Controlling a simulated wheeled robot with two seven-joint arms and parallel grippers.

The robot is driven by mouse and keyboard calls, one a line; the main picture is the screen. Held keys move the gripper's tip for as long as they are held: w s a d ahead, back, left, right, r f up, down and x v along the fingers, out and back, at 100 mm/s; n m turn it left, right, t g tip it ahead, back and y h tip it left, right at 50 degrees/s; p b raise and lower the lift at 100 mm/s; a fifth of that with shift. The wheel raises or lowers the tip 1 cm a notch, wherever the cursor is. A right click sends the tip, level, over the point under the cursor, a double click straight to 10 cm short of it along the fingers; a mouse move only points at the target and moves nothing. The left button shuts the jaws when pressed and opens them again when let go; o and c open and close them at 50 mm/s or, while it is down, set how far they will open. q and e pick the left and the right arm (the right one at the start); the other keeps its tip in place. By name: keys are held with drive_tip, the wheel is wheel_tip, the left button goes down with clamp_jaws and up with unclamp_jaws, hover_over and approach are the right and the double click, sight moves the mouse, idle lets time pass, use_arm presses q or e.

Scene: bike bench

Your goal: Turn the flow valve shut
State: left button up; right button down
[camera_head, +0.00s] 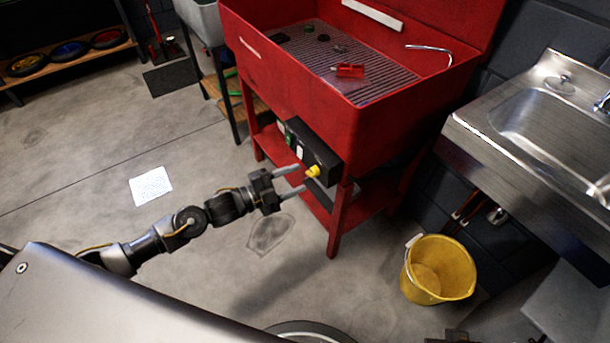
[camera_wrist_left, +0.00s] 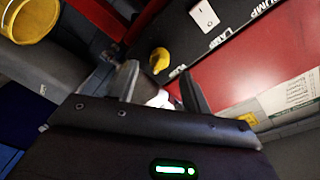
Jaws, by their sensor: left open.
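The flow valve is a small yellow knob (camera_head: 313,171) at the right end of the black control box on the front of the red parts washer. It also shows in the left wrist view as a yellow knob (camera_wrist_left: 160,58) just beyond the fingertips. My left gripper (camera_head: 302,179) is open, its two fingers pointing at the box, with the knob close to the tips. In the left wrist view the gripper (camera_wrist_left: 160,85) has a gap between its fingers and holds nothing. I cannot tell whether a finger touches the knob. My right gripper is not in view.
The black control box (camera_head: 318,154) also carries a white switch (camera_wrist_left: 205,14). The red washer (camera_head: 300,75) stands behind it. A yellow bucket (camera_head: 440,270) is on the floor at right, below the steel sink (camera_head: 510,135). A white sheet (camera_head: 151,186) lies on the open floor at left.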

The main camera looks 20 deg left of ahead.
sight(308, 175)
use_arm(q)
drive_tip(key=shift+x, duration=1.85)
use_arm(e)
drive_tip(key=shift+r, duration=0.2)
use_arm(q)
drive_tip(key=c, duration=1)
